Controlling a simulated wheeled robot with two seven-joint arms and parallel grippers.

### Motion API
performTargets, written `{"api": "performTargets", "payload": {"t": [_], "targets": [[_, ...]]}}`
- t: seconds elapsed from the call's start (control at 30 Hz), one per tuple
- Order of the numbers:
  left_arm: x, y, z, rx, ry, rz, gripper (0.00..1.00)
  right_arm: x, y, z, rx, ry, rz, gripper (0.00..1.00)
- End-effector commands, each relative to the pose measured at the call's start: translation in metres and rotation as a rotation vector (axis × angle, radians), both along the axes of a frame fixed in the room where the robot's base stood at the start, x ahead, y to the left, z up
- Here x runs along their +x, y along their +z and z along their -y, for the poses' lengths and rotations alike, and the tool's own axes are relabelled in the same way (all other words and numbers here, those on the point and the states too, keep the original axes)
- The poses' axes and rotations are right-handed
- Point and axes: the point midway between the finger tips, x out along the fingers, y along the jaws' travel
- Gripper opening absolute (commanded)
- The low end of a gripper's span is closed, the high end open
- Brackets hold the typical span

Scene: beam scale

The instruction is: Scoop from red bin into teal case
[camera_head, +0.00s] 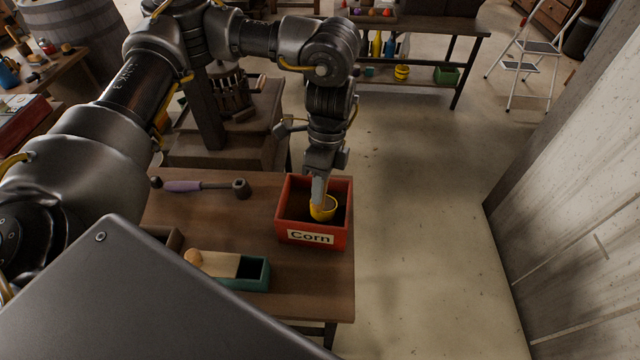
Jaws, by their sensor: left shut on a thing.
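The red bin (285,222), with a white label reading "Corn", stands near the right edge of the wooden table. My left gripper (320,192) points straight down into the bin and is shut on a small yellow scoop (323,210). The scoop sits inside the bin's opening, and the jaws hide part of it. The bin's inside looks dark, and I cannot make out its contents. The teal case (258,285) lies in front and left of the bin. A light wooden lid (221,264) covers its left part, and its right part is open and dark inside. My right gripper is out of view.
A purple-handled tool (184,186) lies on the table (262,203) left of the bin. A round wooden knob (193,256) shows at the lid's left end. Behind stands a wooden block with a dark post. Open floor lies right of the table, up to a grey wall (575,220).

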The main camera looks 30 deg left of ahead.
Motion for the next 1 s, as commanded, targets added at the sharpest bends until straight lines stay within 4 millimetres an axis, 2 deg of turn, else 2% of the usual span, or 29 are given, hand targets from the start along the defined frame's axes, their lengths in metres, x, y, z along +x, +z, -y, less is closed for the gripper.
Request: {"api": "performTargets", "payload": {"t": [0.1,0.23,1.0], "targets": [[-0.002,-0.005,0.0,0.002,-0.001,-0.009,0.0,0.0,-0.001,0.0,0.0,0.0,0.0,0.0],[-0.003,-0.001,-0.001,0.004,-0.002,-0.004,0.0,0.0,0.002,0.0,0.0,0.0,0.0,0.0],[-0.002,0.06,0.0,0.024,-0.002,0.127,0.0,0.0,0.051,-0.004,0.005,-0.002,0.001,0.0]]}}
